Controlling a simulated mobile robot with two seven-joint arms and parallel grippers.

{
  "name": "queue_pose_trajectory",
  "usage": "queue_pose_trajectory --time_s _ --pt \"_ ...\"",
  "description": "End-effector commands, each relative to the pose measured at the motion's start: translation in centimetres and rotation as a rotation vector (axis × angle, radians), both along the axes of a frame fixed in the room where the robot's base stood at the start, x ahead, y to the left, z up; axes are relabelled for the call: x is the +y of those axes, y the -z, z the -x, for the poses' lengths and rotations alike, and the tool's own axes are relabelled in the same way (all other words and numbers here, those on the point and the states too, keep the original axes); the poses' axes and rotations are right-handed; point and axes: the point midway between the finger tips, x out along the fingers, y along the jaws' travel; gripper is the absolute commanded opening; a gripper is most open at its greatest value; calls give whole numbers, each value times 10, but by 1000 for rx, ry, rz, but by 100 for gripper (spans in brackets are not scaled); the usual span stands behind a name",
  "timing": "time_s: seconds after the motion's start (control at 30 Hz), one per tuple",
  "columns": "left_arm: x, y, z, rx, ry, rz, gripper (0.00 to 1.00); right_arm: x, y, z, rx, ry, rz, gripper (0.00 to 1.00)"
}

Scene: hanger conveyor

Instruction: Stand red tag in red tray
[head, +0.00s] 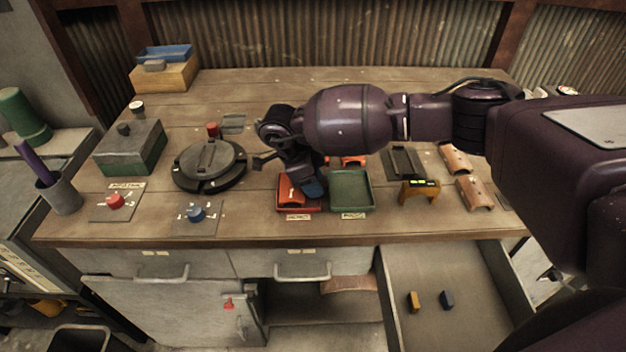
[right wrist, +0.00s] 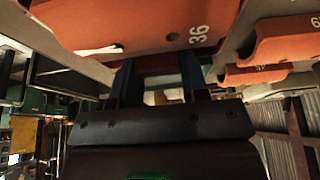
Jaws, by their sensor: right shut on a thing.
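The red tray (head: 312,207) is at the front middle of the bench, left of a green tray. My right gripper (head: 313,188) reaches down over the red tray's right part. Its blue fingers (right wrist: 157,82) are shut on a red piece, which I take to be the red tag. In the right wrist view a large orange-red surface marked 36 (right wrist: 150,25) fills the top, close to the fingers. I cannot tell whether it is the held piece, or whether that piece touches the tray or stands upright. My left gripper is not in view.
The green tray (head: 352,203) stands right beside the red one. A round black fixture (head: 210,165) lies to the left. A yellow-brown bracket (head: 419,191) and curved tan pieces (head: 474,192) lie to the right. An open drawer (head: 432,264) juts out at front right.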

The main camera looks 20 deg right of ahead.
Motion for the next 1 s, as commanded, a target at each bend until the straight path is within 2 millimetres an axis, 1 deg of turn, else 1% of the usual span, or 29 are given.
queue_pose_trajectory --time_s 0.17,0.3,0.33,0.4,0.5,0.8,0.9,1.0 --pt "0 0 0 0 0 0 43 0 -1 0 -2 1 -1 19" --pt "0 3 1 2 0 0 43 0 3 0 0 1 0 19" --pt "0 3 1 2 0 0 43 0 3 0 -2 1 -1 43" --pt "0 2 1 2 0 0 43 0 2 0 -2 1 -1 54" --pt "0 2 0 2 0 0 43 0 2 0 -2 1 -1 67" --pt "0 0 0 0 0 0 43 0 0 -1 -2 1 -1 67" --pt "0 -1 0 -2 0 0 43 2 -7 -2 -2 0 0 67" --pt "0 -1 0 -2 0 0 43 7 -19 -4 -5 0 -1 67"
